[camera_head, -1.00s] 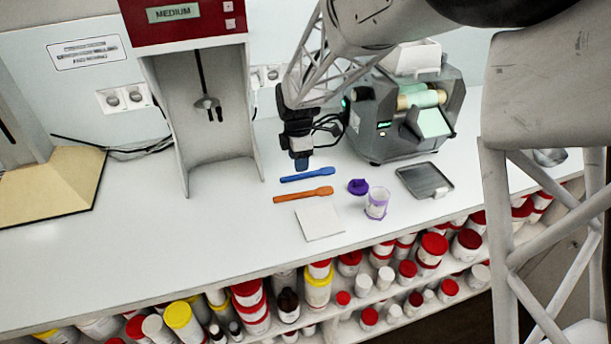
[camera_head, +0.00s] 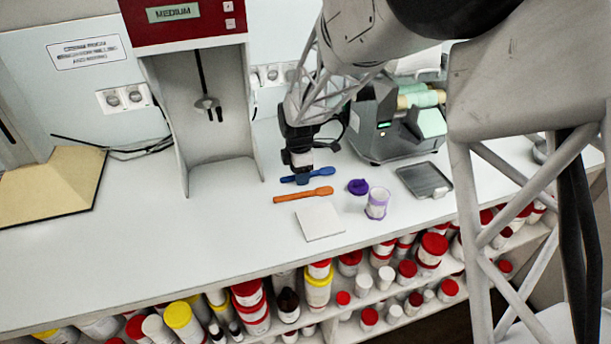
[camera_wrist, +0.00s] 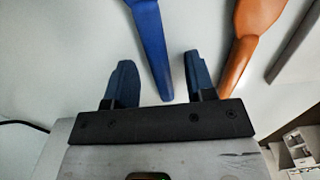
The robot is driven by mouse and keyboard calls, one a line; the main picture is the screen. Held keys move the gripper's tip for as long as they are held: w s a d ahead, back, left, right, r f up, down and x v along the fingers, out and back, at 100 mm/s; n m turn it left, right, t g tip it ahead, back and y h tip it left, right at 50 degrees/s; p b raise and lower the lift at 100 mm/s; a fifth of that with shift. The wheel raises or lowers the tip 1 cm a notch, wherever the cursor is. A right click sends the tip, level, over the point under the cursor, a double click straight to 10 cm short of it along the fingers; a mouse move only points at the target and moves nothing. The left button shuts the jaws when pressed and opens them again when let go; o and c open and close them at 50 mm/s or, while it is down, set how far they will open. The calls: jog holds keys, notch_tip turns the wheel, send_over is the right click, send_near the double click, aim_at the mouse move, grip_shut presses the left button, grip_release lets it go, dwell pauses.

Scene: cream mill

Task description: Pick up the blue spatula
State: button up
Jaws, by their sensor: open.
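The blue spatula (camera_head: 321,172) lies flat on the white counter, with its middle partly hidden behind my gripper in the head view. My gripper (camera_head: 302,178) is low over it, pointing down. In the wrist view the two dark blue fingers of my gripper (camera_wrist: 160,78) are apart, and the blue spatula (camera_wrist: 150,42) reaches in between them, nearer the right finger. I cannot tell whether the fingertips touch the counter. The orange spatula (camera_head: 303,195) lies just in front of the blue one, and in the wrist view it (camera_wrist: 253,35) is right of the right finger.
A white square pad (camera_head: 319,221), a purple lid (camera_head: 358,187) and a clear purple-rimmed cup (camera_head: 377,204) are in front and to the right. A grey tray (camera_head: 425,180) and a mill machine (camera_head: 380,135) stand further right. The counter's left (camera_head: 150,240) is clear.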

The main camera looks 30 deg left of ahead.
grip_shut()
jog(key=shift+r, duration=0.1)
dwell(0.3)
jog(key=shift+r, duration=0.85)
jog(key=shift+s+d+r, duration=0.15)
jog(key=shift+r, duration=0.75)
jog(key=s+d, duration=0.3)
jog(key=s, duration=0.1)
jog(key=s+d+r, duration=0.1)
jog(key=s+d, duration=0.2)
jog(key=d, duration=0.1)
jog(key=s+d, duration=0.3)
jog(key=s, duration=0.1)
jog(key=shift+s+d+r, duration=0.15)
jog(key=shift+s+d, duration=0.05)
jog(key=shift+s, duration=0.1)
jog(key=shift+w, duration=0.1)
